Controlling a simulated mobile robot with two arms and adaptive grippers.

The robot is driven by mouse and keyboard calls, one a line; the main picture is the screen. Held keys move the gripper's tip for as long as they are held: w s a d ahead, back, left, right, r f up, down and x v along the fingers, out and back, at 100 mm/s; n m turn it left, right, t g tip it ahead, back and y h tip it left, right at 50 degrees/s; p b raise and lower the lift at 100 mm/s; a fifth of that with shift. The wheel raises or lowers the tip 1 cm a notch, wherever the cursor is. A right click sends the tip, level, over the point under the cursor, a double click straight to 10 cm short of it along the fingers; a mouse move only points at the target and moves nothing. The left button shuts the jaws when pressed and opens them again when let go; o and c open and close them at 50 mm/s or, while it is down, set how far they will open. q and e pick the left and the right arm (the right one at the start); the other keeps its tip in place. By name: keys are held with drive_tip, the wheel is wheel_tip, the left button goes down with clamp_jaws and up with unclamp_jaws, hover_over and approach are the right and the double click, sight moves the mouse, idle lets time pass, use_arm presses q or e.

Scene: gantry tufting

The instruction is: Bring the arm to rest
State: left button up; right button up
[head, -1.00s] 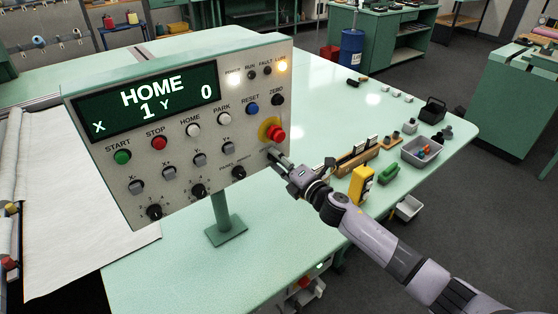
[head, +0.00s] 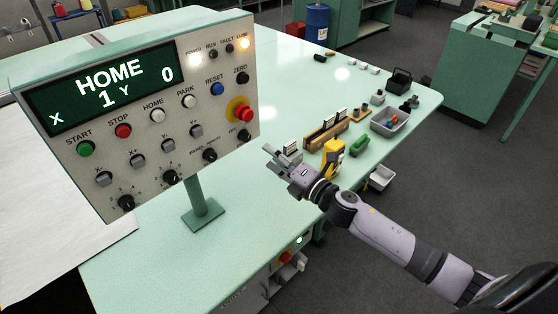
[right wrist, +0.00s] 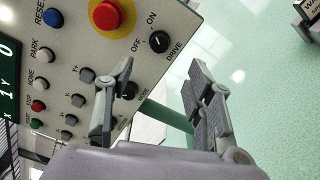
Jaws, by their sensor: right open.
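My right arm (head: 385,232) comes in from the lower right of the head view. Its right gripper (head: 276,153) is open and empty, over the green table to the right of the control panel (head: 60,148). In the right wrist view the two fingers of the gripper (right wrist: 155,85) stand apart with nothing between them. The panel's drive knob (right wrist: 159,41) and red emergency button (right wrist: 106,14) show beyond the fingers. The panel display (head: 105,92) reads HOME, X 1, Y 0, and an amber lamp is lit. My left gripper is not in view.
On the table (head: 255,215) right of the gripper stand a yellow device (head: 333,158), a wooden rack (head: 325,132) and a grey bin (head: 390,121) with small parts. The panel's post (head: 199,195) rises left of the gripper. The table's front middle is clear.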

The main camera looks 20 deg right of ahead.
drive_tip(key=shift+v, duration=0.85)
